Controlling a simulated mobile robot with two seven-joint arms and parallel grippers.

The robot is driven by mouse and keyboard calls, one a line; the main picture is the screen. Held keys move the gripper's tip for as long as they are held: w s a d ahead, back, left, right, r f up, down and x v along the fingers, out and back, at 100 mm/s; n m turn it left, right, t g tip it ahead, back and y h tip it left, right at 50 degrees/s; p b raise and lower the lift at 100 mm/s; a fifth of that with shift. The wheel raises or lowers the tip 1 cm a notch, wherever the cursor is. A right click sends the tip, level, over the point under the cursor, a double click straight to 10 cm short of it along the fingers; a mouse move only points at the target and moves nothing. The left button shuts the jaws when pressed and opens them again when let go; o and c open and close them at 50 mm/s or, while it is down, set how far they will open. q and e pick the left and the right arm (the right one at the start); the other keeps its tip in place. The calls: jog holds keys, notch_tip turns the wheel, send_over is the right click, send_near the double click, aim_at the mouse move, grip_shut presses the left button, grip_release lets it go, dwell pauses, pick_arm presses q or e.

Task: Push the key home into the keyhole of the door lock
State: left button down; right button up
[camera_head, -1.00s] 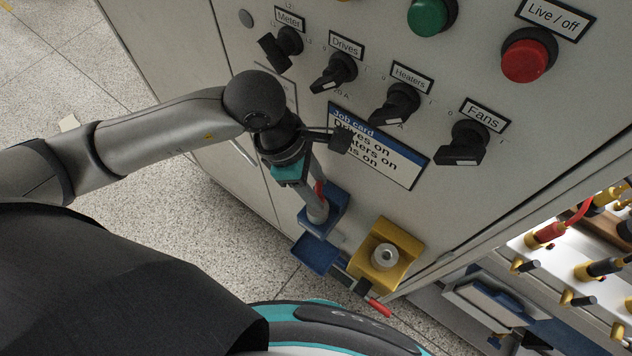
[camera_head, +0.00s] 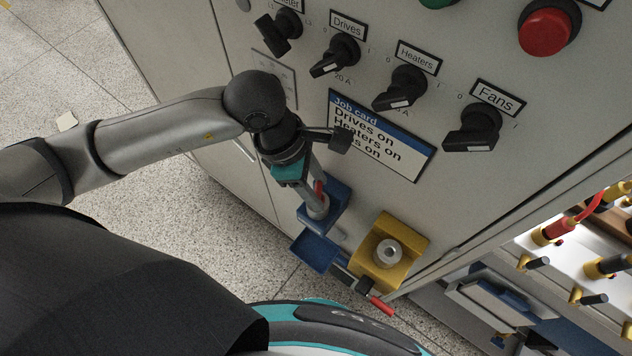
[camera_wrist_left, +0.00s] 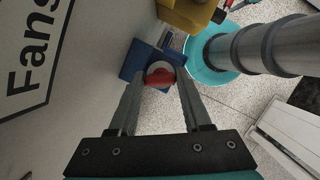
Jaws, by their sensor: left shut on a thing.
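My left gripper (camera_head: 317,197) is at the blue bracket (camera_head: 339,199) low on the grey cabinet door. It is shut on a small red key (camera_head: 319,188); in the left wrist view the key (camera_wrist_left: 160,77) shows between the fingertips. A pale round part (camera_wrist_left: 160,68) shows just behind the key, against the blue bracket (camera_wrist_left: 138,60). In the head view a grey cylinder (camera_head: 318,208) stands at the bracket, below the red. The keyhole itself is hidden, and I cannot tell how deep the key sits. My right gripper is in neither view.
A yellow block (camera_head: 408,228) with a round metal piece is right of the blue bracket. A red-ended bar (camera_head: 380,306) lies below it. Black knobs (camera_head: 476,128) and a job card (camera_head: 380,135) are above. Terminals with cables (camera_head: 555,231) are at the right.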

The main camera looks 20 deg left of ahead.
pick_arm(q)
jog(key=shift+f, duration=0.15)
jog(key=shift+c, duration=1.3)
grip_release()
jog(key=w+p+v, duration=0.1)
jog(key=v, duration=1.4)
jog(key=shift+s, duration=0.45)
jog(key=shift+s, duration=0.1)
